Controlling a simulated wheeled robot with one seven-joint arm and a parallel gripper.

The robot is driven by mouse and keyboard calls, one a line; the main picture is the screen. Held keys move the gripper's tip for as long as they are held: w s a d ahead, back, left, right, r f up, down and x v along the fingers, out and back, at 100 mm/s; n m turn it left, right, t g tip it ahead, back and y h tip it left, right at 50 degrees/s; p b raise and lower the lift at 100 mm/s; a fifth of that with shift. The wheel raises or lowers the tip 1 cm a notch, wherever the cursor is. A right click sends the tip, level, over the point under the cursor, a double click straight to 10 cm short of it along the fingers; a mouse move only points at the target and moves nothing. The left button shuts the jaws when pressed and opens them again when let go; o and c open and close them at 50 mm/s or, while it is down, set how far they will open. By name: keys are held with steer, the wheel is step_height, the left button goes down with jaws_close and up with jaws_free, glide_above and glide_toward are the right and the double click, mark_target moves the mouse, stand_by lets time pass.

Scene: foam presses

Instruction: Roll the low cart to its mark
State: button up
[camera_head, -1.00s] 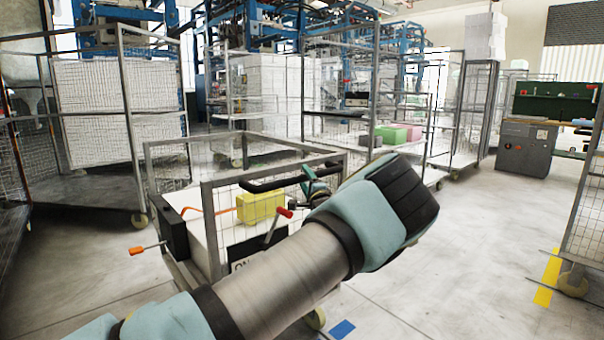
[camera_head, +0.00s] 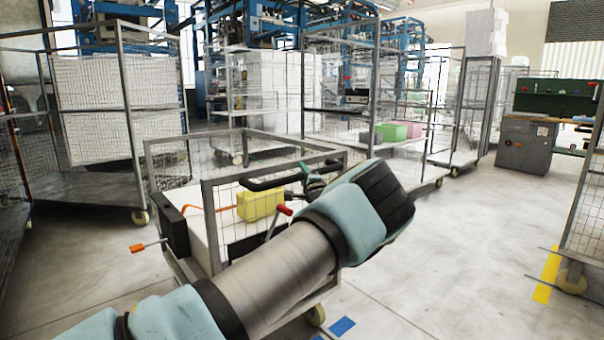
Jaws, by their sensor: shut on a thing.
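The low cart (camera_head: 207,220) is a grey-framed mesh cart in front of me, on pale wheels. It holds a yellow block (camera_head: 259,204) and a white load. A black push handle (camera_head: 265,184) runs along its near top edge. My gripper (camera_head: 312,184) is shut on the handle's right part; my forearm hides much of the fingers and the cart's front. A blue floor mark (camera_head: 342,327) lies just right of the cart's near wheel. A yellow floor mark (camera_head: 547,275) lies at the far right.
Tall mesh carts stand at the left (camera_head: 122,125) and behind (camera_head: 375,110), some with white stacks or coloured blocks. Another mesh cart (camera_head: 588,215) is at the right edge. A grey workbench (camera_head: 525,145) stands back right. Floor between is clear.

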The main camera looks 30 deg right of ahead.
jaws_close()
stand_by(0.8)
